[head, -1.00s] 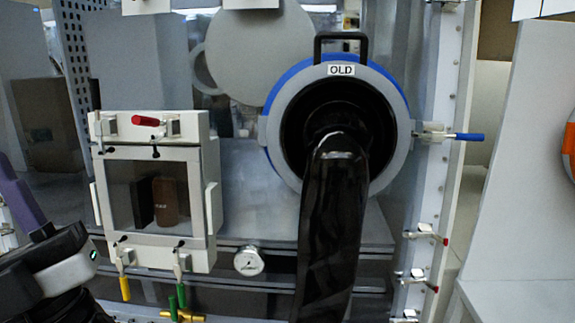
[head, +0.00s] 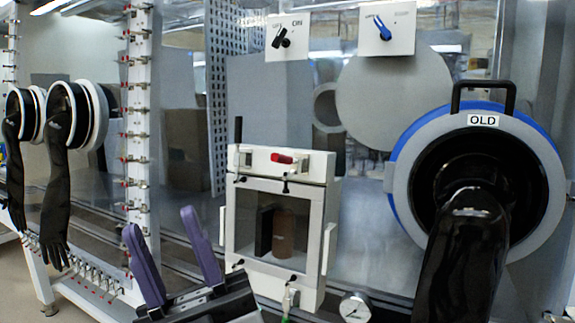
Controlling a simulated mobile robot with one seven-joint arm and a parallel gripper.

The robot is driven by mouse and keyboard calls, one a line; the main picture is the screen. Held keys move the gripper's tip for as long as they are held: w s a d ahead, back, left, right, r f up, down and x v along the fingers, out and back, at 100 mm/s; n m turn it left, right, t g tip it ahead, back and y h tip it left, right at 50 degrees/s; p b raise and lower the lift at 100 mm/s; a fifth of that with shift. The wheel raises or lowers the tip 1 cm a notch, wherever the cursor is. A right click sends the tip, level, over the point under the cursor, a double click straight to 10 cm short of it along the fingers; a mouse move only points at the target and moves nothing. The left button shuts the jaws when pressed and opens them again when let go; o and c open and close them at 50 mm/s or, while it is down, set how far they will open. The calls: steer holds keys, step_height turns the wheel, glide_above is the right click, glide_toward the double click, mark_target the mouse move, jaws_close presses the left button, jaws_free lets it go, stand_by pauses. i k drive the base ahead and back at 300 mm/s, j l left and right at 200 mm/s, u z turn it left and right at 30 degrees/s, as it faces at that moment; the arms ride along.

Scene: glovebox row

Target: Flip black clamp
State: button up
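A blue-rimmed glove port marked OLD (head: 474,107) with a black glove (head: 462,255) is at the right. A gauge (head: 355,307) sits below the box. Black gloves (head: 58,190) hang at the left. Two switch plates (head: 287,37) are above.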

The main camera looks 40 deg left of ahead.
mark_target(238, 120)
steer(key=u, duration=1.3)
